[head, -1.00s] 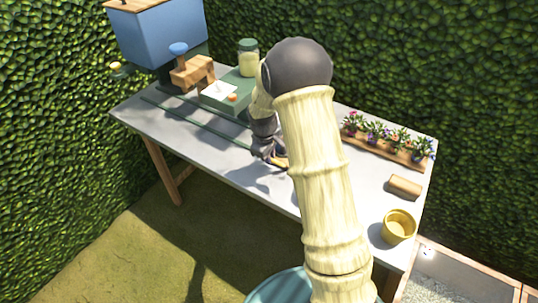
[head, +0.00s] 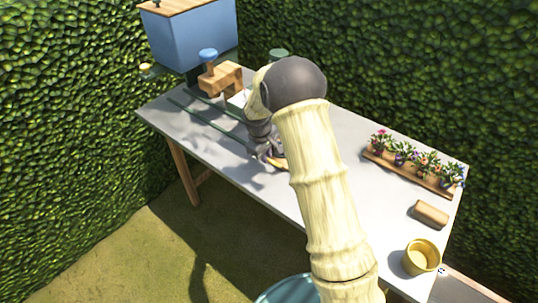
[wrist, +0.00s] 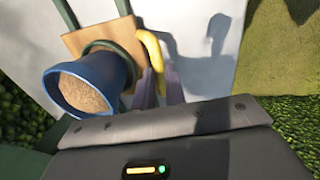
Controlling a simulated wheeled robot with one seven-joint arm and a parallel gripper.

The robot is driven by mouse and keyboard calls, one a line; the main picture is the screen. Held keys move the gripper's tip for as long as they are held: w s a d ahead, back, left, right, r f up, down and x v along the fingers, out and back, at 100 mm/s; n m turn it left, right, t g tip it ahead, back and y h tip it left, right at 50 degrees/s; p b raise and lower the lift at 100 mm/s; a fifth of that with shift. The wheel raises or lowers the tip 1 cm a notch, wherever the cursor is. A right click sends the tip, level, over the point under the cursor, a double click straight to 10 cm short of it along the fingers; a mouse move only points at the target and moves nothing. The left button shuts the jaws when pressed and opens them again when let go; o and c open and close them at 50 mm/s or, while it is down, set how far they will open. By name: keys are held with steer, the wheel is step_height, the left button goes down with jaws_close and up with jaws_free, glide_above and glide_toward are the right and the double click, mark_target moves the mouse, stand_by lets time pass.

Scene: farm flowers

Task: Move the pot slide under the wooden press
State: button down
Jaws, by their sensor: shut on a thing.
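The pot slide is a square wooden plate (wrist: 108,42) with a yellow curved handle (wrist: 150,45) in the wrist view. My gripper (wrist: 157,84) is shut on the yellow handle. In the head view my gripper (head: 267,158) is low over the table's front half, and the arm hides most of the slide and the pot. The wooden press (head: 221,78) with a blue knob (head: 208,54) stands at the table's left end, left of my gripper.
Green rails (head: 213,118) run along the grey table (head: 350,190) toward the press. A blue hopper (head: 190,40) stands behind the press. A flower tray (head: 410,172), a wooden block (head: 431,213) and a yellow pot (head: 421,257) are at the right. Hedges enclose the table.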

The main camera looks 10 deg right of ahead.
steer(key=c, duration=1.7)
jaws_free()
steer(key=shift+s, duration=0.2)
steer(key=shift+o, duration=1.2)
steer(key=shift+s+d, duration=0.15)
steer(key=shift+d, duration=0.45)
steer(key=shift+a+r, duration=0.2)
steer(key=shift+a, duration=0.1)
steer(key=shift+a+r, duration=0.15)
steer(key=shift+r, duration=0.15)
step_height(320, 180, up, 16)
steer(key=s+a, duration=0.1)
steer(key=s, duration=0.1)
steer(key=shift+a, duration=0.15)
steer(key=shift+c, duration=0.2)
